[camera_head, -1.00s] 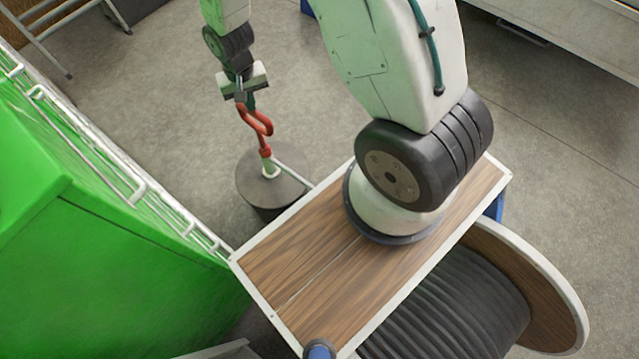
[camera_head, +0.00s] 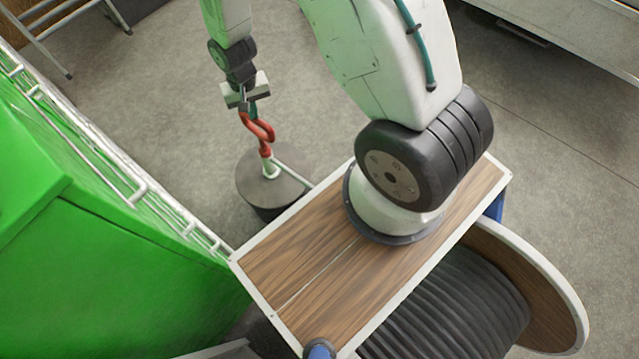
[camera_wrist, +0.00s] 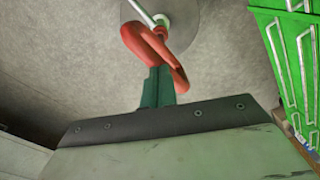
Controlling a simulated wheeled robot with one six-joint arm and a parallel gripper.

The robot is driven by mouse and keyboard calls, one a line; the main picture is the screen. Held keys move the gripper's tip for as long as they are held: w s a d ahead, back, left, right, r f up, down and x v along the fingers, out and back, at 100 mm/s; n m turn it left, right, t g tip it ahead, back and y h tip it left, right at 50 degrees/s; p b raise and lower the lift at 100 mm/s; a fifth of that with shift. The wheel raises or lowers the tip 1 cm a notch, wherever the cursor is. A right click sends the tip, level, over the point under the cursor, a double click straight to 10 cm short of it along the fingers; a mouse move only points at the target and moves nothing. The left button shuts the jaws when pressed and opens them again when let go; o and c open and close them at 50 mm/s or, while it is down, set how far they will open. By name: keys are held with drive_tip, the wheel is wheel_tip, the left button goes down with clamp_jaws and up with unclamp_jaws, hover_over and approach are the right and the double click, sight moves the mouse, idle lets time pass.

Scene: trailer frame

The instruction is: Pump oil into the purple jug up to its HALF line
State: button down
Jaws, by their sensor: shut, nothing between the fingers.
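A dark round drum (camera_head: 262,186) stands on the floor beyond my deck's far edge. A pump with a red looped handle (camera_head: 262,131) rises from its lid, and a pale pipe (camera_head: 293,174) runs from the pump to the right. My gripper (camera_head: 246,106) is at the top of the handle, pointing down, with its fingers shut and nothing between them. In the wrist view the green fingers (camera_wrist: 157,88) overlap the red handle (camera_wrist: 143,43); whether they touch it I cannot tell. The pipe's outlet is hidden behind my deck. No purple jug is visible.
A green container (camera_head: 110,265) with white rails fills the left side. A metal ladder-like frame (camera_head: 55,30) stands at the far left, and a pale bench or bed edge (camera_head: 570,45) is at the upper right. The floor around the drum's far side is clear.

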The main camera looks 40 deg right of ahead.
wheel_tip(320, 180, up, 10)
drive_tip(key=shift+r, duration=0.25)
idle(0.6)
drive_tip(key=shift+f, duration=1.7)
idle(0.8)
drive_tip(key=shift+r, duration=1.7)
drive_tip(key=shift+r, duration=2.5)
drive_tip(key=shift+s, duration=0.1)
drive_tip(key=s+d+r+n, duration=0.1)
drive_tip(key=s+r+n, duration=0.1)
drive_tip(key=s+r, duration=1)
drive_tip(key=s+d+r+n+t, duration=0.1)
drive_tip(key=s+d+r, duration=0.1)
drive_tip(key=s+r, duration=1)
drive_tip(key=shift+s+n, duration=0.4)
drive_tip(key=shift+s, duration=0.05)
